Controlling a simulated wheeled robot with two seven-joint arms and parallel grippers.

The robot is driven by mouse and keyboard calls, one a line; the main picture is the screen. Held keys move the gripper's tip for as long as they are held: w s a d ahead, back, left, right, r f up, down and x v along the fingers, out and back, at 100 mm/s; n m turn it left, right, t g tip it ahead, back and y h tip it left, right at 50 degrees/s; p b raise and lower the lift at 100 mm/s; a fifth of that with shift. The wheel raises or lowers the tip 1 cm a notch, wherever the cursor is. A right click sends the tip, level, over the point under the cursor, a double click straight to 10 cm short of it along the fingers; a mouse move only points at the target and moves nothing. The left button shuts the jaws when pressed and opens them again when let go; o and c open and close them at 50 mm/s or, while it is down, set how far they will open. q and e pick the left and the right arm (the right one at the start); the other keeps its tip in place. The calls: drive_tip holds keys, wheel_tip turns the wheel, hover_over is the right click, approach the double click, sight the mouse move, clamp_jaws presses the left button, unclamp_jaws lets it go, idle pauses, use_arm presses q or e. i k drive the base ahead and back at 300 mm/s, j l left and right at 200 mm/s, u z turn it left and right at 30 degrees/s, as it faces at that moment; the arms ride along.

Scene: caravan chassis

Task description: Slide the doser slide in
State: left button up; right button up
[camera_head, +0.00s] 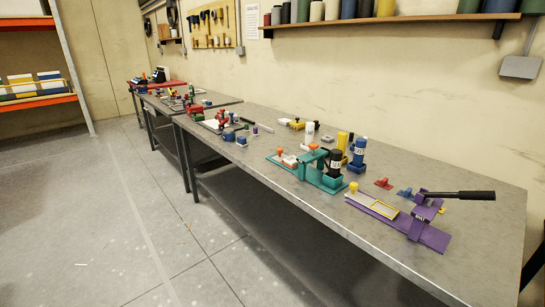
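A teal fixture (309,172) stands on the grey workbench (262,146), with a black labelled bottle (335,162) upright at its right end. At its left end a small pale piece with an orange knob (280,151) sticks out; this may be the doser slide, but it is too small to tell. Further right lies a purple fixture (432,236) with a black-handled lever (462,195). A yellow-framed pale plate (377,207) sits on its left part, with a yellow knob (353,187) near that end. Neither of my grippers is in view.
Behind the teal fixture stand a blue bottle (359,150), a white bottle (309,133) and a yellow piece (342,140). Red (383,183) and blue (404,192) small pieces lie behind the purple fixture. More tools crowd the benches further left. The floor (150,220) before the bench is clear.

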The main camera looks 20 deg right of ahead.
sight(279, 158)
drive_tip(key=i+j, duration=0.1)
drive_tip(key=i, duration=1.05)
